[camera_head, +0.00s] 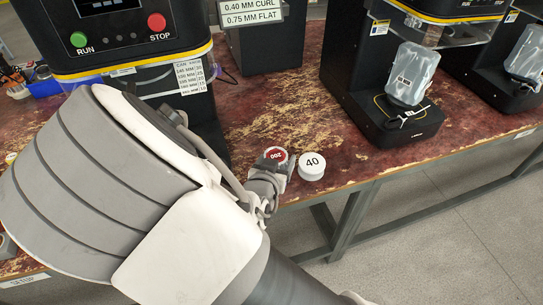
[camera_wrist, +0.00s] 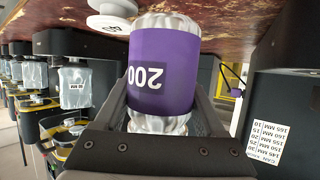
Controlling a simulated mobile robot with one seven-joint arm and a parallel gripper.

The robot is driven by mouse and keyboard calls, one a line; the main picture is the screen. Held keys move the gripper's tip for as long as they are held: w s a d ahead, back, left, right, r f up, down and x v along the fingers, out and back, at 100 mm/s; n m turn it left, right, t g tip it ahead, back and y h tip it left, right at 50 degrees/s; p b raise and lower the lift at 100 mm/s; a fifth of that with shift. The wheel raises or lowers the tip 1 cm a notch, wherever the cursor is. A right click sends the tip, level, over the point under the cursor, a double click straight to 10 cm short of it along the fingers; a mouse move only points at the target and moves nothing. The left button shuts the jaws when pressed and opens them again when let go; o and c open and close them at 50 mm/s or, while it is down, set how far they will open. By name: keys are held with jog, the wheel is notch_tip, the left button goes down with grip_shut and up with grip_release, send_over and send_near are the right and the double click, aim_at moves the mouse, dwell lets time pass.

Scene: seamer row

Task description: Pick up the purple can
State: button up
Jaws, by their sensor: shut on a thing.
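The purple can (camera_wrist: 165,68) has a purple band marked "200" and silvery ends, and it fills the middle of the wrist view. My gripper (camera_wrist: 163,95) has one finger on each side of the can and is shut on it. In the head view, a red round top marked "200" (camera_head: 276,154) shows at my gripper (camera_head: 268,176), near the table's front edge. The rest of the can is hidden there by my gripper and arm. I cannot tell whether the can touches the table.
A white round piece marked "40" (camera_head: 312,163) stands just right of my gripper; it also shows in the wrist view (camera_wrist: 112,25). Black machines (camera_head: 385,85) line the worn red table (camera_head: 280,108). A bagged item (camera_head: 411,75) sits on one. Bare tabletop lies behind the can.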

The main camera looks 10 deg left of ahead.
jog(key=s+d+r+p, duration=0.5)
jog(key=d+p, duration=0.1)
jog(key=p, duration=0.7)
jog(key=shift+d, duration=0.3)
